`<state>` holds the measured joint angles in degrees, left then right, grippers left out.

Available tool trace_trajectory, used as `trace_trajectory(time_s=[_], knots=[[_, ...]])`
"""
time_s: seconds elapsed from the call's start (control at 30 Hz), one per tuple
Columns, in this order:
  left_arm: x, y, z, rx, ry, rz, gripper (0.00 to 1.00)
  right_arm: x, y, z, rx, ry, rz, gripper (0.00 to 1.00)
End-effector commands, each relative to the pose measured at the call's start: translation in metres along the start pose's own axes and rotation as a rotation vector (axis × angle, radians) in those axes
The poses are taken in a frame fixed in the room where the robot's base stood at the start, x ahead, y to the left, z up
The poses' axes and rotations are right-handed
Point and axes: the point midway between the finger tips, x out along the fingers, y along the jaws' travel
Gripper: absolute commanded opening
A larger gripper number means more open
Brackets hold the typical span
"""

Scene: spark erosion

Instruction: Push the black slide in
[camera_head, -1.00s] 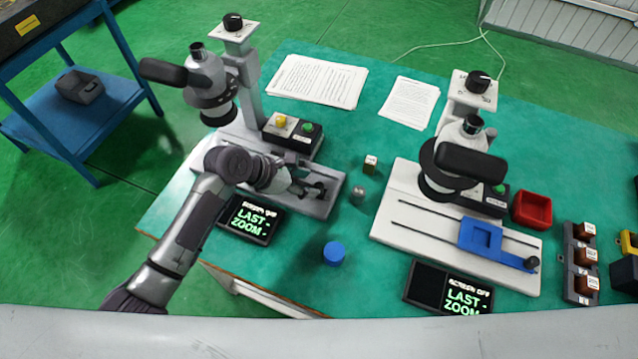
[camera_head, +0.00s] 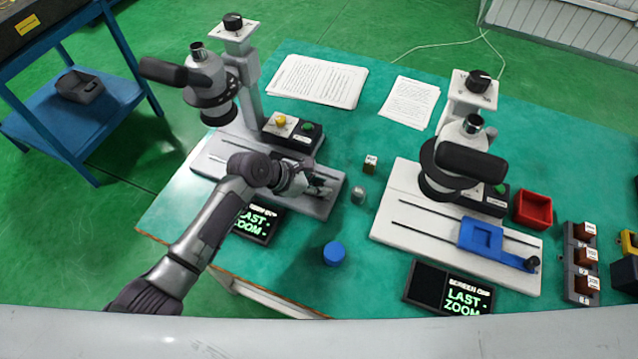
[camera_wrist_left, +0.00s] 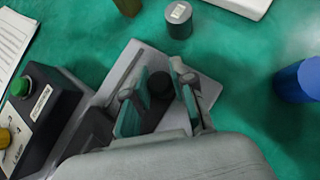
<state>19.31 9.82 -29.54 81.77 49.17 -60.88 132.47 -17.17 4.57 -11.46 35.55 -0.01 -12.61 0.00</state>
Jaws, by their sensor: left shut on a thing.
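The black slide (camera_wrist_left: 97,128) is on the pale base of the left microscope (camera_head: 211,156). In the head view my arm and gripper hide most of it. My left gripper (camera_head: 322,187) is at the right end of that base. In the left wrist view its two fingers (camera_wrist_left: 158,92) stand on either side of the slide's round black knob (camera_wrist_left: 160,82) and are shut on it. The contact itself is partly hidden by the fingers. My right gripper does not show.
A grey metal cylinder (camera_head: 358,195) and a small block (camera_head: 370,164) stand close right of the base. A blue cylinder (camera_head: 334,253) is in front. A screen (camera_head: 254,224) lies before the base. The right microscope has a blue slide (camera_head: 480,238).

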Motion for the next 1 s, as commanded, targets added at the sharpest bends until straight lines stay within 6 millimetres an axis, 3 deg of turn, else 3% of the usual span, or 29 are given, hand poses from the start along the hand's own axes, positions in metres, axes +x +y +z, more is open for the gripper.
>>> trace_trajectory(time_s=[0.3,0.47,0.7,1.0], knots=[[-0.001,0.0,0.0,-0.001,0.0,0.0,0.0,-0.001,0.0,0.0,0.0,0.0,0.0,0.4],[-0.009,0.009,-0.004,-0.004,0.001,0.001,0.0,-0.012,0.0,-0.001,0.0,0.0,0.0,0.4],[-0.036,0.046,-0.03,-0.006,0.002,0.002,0.0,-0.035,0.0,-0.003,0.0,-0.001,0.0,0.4],[-0.065,0.092,-0.064,-0.002,0.0,0.001,0.0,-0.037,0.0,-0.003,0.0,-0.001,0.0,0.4]])
